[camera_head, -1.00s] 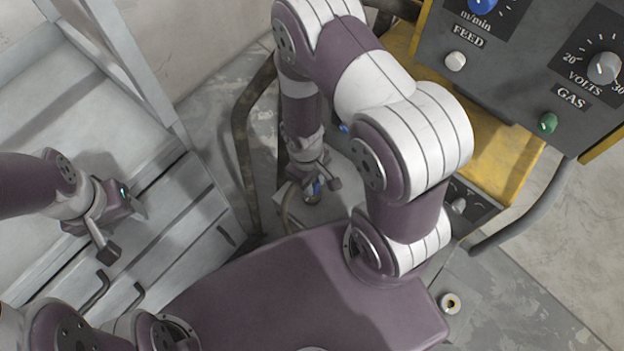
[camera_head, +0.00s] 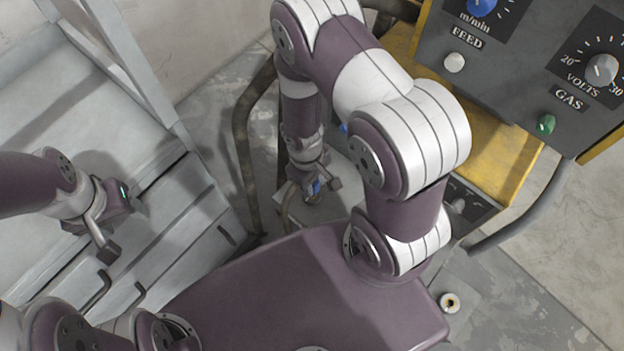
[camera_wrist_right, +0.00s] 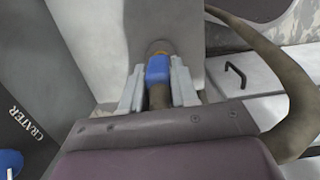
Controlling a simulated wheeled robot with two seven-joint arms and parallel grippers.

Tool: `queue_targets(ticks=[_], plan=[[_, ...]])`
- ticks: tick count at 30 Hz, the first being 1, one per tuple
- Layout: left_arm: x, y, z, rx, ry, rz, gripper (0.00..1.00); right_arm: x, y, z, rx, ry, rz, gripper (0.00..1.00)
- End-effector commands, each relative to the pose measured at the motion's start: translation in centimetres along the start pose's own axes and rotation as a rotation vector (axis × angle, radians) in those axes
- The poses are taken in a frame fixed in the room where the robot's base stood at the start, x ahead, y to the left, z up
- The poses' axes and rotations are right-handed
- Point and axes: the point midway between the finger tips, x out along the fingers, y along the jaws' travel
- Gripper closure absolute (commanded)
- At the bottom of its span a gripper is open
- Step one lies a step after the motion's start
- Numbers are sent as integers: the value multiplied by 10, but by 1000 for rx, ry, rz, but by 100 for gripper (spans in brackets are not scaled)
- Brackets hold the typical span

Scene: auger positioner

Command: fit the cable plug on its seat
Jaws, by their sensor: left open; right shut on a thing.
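My right gripper (camera_head: 314,186) points down beside the machine in the head view. In the right wrist view it is shut on the blue cable plug (camera_wrist_right: 158,70), with a finger on each side. The plug also shows as a small blue patch in the head view (camera_head: 316,188). A brass-coloured ring (camera_wrist_right: 160,48) shows at the plug's far end against a grey plate (camera_wrist_right: 192,52). I cannot tell whether the plug is fully in its seat. A dark cable runs from the plug. My left gripper (camera_head: 128,228) is open and empty over the grey cabinet at the left.
The control panel (camera_head: 530,80) with knobs and its yellow housing stand at the right. A brown hose (camera_head: 242,150) arcs beside my right arm. The grey drawer cabinet (camera_head: 180,225) is at the left. A small ring-shaped part (camera_head: 449,302) lies at the lower right.

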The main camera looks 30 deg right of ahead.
Motion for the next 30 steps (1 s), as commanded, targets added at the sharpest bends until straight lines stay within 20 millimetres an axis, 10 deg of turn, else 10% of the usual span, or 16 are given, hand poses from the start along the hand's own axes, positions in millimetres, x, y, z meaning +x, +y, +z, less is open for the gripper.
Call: queue_targets(ticks=[30], plan=[[9,0,1,0,0,0,41,14,0,-2,-1,0,0,100]])
